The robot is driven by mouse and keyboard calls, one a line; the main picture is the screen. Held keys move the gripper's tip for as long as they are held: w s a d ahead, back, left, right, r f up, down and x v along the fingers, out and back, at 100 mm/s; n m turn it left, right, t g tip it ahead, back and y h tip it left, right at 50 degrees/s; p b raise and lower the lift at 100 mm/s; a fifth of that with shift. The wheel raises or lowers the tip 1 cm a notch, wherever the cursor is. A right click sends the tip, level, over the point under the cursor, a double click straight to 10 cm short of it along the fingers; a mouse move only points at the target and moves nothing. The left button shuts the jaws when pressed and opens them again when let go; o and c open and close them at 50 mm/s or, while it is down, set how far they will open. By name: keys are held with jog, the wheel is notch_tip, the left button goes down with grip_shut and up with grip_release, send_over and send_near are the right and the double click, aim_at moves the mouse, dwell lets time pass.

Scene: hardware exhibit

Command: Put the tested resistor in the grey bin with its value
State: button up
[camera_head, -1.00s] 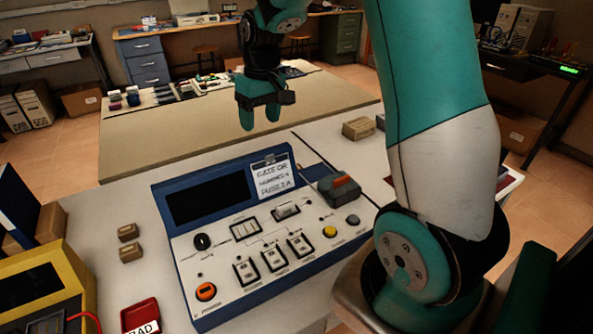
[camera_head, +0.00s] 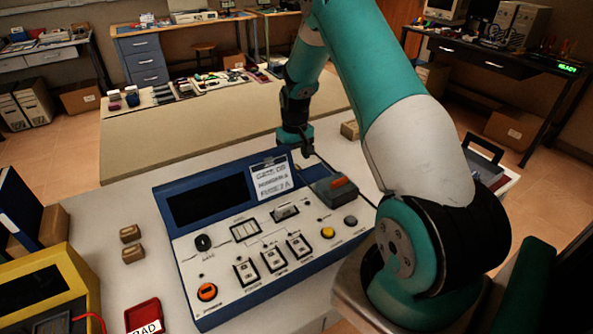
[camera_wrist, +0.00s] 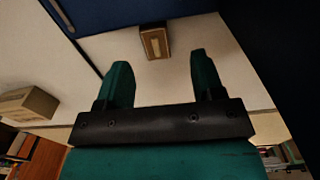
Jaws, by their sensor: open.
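My gripper (camera_head: 298,143) hangs over the back edge of the blue-framed test panel (camera_head: 255,245) in the head view. In the wrist view my gripper (camera_wrist: 161,68) has its two green fingers wide apart, with nothing between them. A small brown box (camera_wrist: 155,41) lies beyond the fingertips on the white surface. I cannot make out a resistor or a grey bin with a value in either view. A red tray (camera_head: 143,312) with a partly cut-off label ending in "AD" sits at the front left.
Two small brown boxes (camera_head: 131,243) lie left of the panel. A dark grey block with an orange top (camera_head: 338,190) sits at the panel's right. A yellow-cased device (camera_head: 45,290) fills the front left. A beige tabletop (camera_head: 210,130) behind is largely clear.

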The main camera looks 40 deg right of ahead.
aim_at(296, 167)
jog(key=shift+s+d+f+p, duration=0.15)
jog(key=shift+f+p, duration=0.65)
jog(key=shift+f, duration=1.85)
jog(key=c, duration=1.1)
jog(key=shift+o, duration=0.2)
jog(key=shift+r, duration=0.15)
notch_tip(296, 167, up, 20)
jog(key=b, duration=0.2)
jog(key=shift+b, duration=0.3)
